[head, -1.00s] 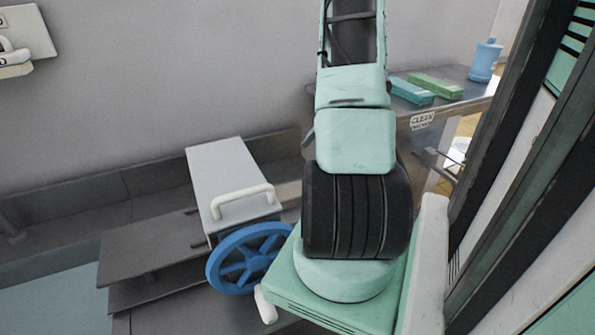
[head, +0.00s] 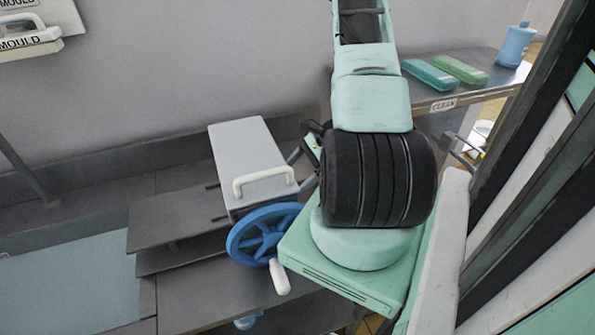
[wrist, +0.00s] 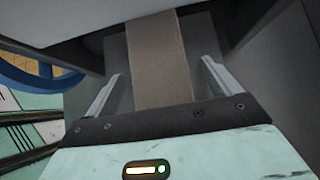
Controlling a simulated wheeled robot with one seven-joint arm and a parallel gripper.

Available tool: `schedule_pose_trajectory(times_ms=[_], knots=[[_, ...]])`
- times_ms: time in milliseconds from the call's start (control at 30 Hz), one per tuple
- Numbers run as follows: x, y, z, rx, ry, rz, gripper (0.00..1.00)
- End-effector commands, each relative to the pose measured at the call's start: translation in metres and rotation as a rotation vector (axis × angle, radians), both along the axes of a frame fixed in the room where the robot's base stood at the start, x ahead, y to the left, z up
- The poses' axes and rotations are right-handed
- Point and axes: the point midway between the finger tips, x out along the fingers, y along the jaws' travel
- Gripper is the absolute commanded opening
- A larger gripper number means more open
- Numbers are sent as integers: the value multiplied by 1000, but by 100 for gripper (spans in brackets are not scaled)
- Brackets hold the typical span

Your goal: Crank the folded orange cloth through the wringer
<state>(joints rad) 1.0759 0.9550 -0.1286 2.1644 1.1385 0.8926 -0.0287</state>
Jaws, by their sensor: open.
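The wringer is a white-topped box (head: 250,155) with a white bar handle and a blue spoked wheel (head: 264,235) on its near side. The wheel's white crank knob (head: 279,277) points down and toward me. My gripper (wrist: 158,90) is open in the wrist view, its two fingers apart on either side of a tan-brown flat strip (wrist: 160,60). The strip runs from under a pale overhanging edge toward my gripper; I cannot tell whether it is the orange cloth. Part of the blue wheel (wrist: 35,75) shows at the left there. In the head view my arm hides most of my gripper.
Grey flat boards (head: 165,212) extend left of the wringer. A steel table (head: 440,98) marked CLEAN, at the back right, holds two green blocks and a blue jug (head: 515,45). A dark upright frame (head: 510,130) stands close on the right.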

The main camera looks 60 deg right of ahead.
Motion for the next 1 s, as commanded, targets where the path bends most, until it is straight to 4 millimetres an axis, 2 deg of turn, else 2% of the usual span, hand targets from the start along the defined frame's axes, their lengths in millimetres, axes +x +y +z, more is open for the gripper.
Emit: schedule_pose_trajectory(times_ms=[367, 567, 1000], knots=[[2, 2, -3, -1, 1, 0, 89], [2, 2, -3, -1, 1, 0, 33], [2, 0, -3, -1, 0, 4, 33]])
